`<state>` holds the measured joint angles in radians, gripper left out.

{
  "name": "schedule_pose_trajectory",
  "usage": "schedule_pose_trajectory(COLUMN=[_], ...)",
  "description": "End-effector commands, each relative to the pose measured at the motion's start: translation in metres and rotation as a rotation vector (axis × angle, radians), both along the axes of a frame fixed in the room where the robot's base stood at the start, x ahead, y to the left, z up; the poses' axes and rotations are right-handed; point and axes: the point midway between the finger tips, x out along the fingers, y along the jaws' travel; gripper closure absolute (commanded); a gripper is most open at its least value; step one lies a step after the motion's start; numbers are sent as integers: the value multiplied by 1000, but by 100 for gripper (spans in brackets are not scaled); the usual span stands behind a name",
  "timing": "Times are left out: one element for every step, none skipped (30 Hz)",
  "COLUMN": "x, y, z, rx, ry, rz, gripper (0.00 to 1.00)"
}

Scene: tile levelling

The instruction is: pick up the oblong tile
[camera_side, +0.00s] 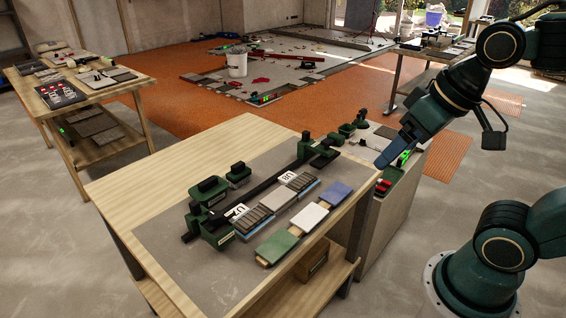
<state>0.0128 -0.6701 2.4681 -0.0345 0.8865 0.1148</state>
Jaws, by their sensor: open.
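Three flat tiles lie in a row near the front right edge of the workbench: a green tile (278,245), a white tile (310,217) and a blue tile (337,191). Pale wooden pieces show between and beyond them. All three look somewhat longer than wide, and I cannot tell which one is the oblong tile. My gripper (383,162) is in the air beyond the bench's right corner, up and to the right of the blue tile and apart from it. It points down and left. Its jaws are open, with nothing visible between them.
A dark rail with green fixtures (262,187) runs beside the tiles. Grey ribbed blocks (256,217) sit between rail and tiles. The left of the wooden bench (150,184) is clear. A side cabinet (385,215) with small items adjoins the bench at right.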

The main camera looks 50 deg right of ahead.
Motion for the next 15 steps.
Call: schedule_pose_trajectory(x=[7,11,16,20,25,31,36,41,47,52,56,63,67,72,78], y=[1,2,3,4,4,6,7,7,9,9,10,11,12,12,13], z=[-1,-2,-3,-4,-5,-6,-8,-9,-11,-13,-15,-17,-20,-22,-25], rx=[19,33,52,68,82,104,120,135,156,172,187,208,223,238,258], ry=[16,24,37,47,58,73,84,95,109,122,132,148,161,173,189], rz=[-28,-48,-75,-97,-121,-152,-177,-202,-234,-259,-284,-318,-344,-370,-404], gripper=[20,20,20,20,20,20,20,20,20,20,20,20,20,20,20])
